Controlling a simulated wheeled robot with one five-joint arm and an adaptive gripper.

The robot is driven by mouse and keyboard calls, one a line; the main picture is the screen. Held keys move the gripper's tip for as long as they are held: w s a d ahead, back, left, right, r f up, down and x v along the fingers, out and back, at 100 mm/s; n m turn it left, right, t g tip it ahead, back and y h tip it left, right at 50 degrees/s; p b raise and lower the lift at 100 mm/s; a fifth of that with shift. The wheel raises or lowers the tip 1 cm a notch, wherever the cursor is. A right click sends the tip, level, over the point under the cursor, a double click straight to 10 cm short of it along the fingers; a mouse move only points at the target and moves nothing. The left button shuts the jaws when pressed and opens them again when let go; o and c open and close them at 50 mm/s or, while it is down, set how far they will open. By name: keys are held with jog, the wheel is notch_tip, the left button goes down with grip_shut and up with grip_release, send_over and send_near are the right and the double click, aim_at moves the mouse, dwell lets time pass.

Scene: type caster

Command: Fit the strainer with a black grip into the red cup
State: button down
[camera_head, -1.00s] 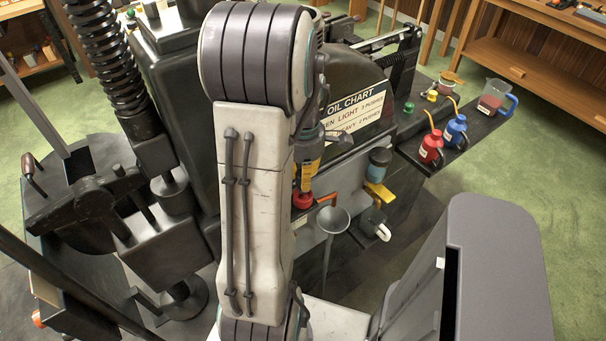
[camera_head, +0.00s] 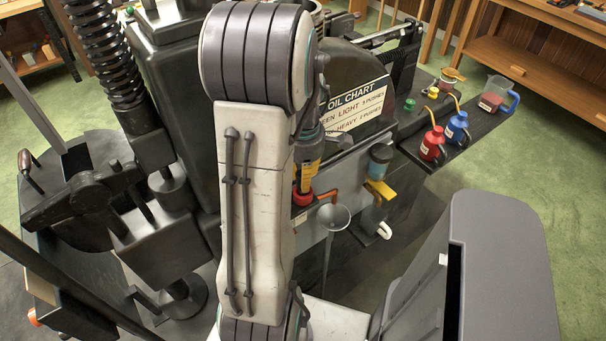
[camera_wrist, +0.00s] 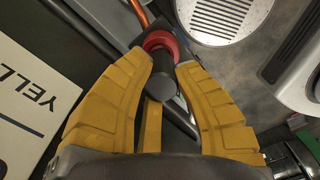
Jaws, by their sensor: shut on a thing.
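My gripper (camera_wrist: 162,72) has its yellow fingers closed around a dark, cylindrical black grip (camera_wrist: 163,80) in the wrist view. The strainer's mesh is hidden below the grip. The red cup (camera_wrist: 159,41) shows as a red ring just beyond the fingertips, at the far end of the grip. I cannot tell whether the strainer is inside the cup or just above it. In the head view the yellow fingers (camera_head: 309,172) point down over the red cup (camera_head: 302,198), partly hidden by my arm.
An orange pipe (camera_head: 326,195) and a grey funnel (camera_head: 334,217) stand close beside the cup. Red (camera_head: 433,144) and blue (camera_head: 457,128) oil cans and a jug (camera_head: 497,94) stand on a shelf.

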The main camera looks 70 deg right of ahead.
jog(key=shift+f+b, duration=0.75)
jog(key=shift+f, duration=0.15)
jog(key=c, duration=1)
grip_release()
notch_tip(320, 180, up, 12)
jog(key=shift+r, duration=0.1)
dwell(0.4)
